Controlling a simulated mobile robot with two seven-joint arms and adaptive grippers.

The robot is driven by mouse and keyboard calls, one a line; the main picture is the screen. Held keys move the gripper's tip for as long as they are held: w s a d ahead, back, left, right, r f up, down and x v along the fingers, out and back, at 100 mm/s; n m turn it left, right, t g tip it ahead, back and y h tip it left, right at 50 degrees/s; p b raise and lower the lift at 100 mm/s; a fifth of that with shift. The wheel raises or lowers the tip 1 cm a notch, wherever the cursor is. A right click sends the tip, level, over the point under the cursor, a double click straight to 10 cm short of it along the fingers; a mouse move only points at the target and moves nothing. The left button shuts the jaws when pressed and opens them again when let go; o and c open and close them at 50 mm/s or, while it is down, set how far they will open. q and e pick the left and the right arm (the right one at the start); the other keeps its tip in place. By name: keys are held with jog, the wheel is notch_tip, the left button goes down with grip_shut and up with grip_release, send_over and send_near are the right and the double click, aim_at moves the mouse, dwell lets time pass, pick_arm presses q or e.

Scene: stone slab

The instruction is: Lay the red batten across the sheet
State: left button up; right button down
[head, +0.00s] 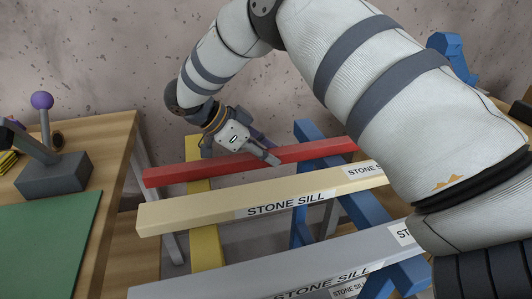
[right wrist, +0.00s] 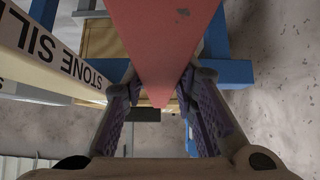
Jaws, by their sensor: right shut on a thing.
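The red batten (head: 312,151) lies level across the back of a yellow and a blue trestle, behind the pale sill. My right gripper (head: 262,152) reaches down onto it from above, near its middle, and is shut on it. In the right wrist view the red batten (right wrist: 155,45) runs between the two fingers of my right gripper (right wrist: 157,95), with a finger against each side. A flat green sheet (head: 48,245) lies on the wooden bench at the left; its left part is cut off by the picture edge. My left gripper is not in view.
A cream sill (head: 190,215) and a grey sill (head: 230,280), labelled STONE SILL, lie in front of the batten on the yellow (head: 205,245) and blue (head: 302,225) trestles. A grey block (head: 55,175) with a purple-knobbed lever stands on the wooden bench (head: 112,150) behind the sheet.

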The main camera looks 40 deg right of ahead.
jog(key=c, duration=1.3)
grip_release()
jog(key=shift+f, duration=0.1)
